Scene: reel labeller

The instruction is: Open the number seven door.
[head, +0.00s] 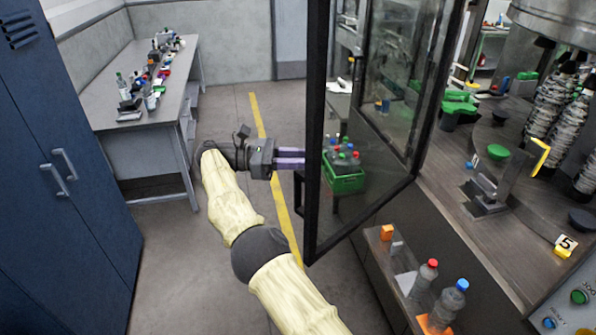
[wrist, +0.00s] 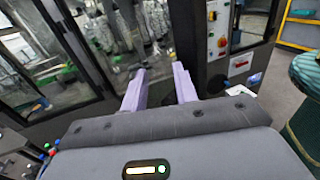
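A glass door with a black frame (head: 316,120) stands swung out from the machine in the head view, its free edge toward the left. A black handle (head: 299,192) is on that free edge. No number seven is readable on it. My gripper (head: 290,158) is beside the free edge, above and slightly left of the handle. Its purple fingers point at the frame; contact cannot be told. In the wrist view, the fingers (wrist: 160,88) are apart with nothing held between them. Glass panels in dark frames (wrist: 75,50) show beyond them on the left.
A machine deck (head: 520,215) with a yellow number 5 tag (head: 565,245) is at right. Bottles (head: 424,280) stand on a low shelf below it. A green crate (head: 343,178) shows through the glass. A blue cabinet (head: 60,230) and cluttered table (head: 100,90) are left. Open floor lies between.

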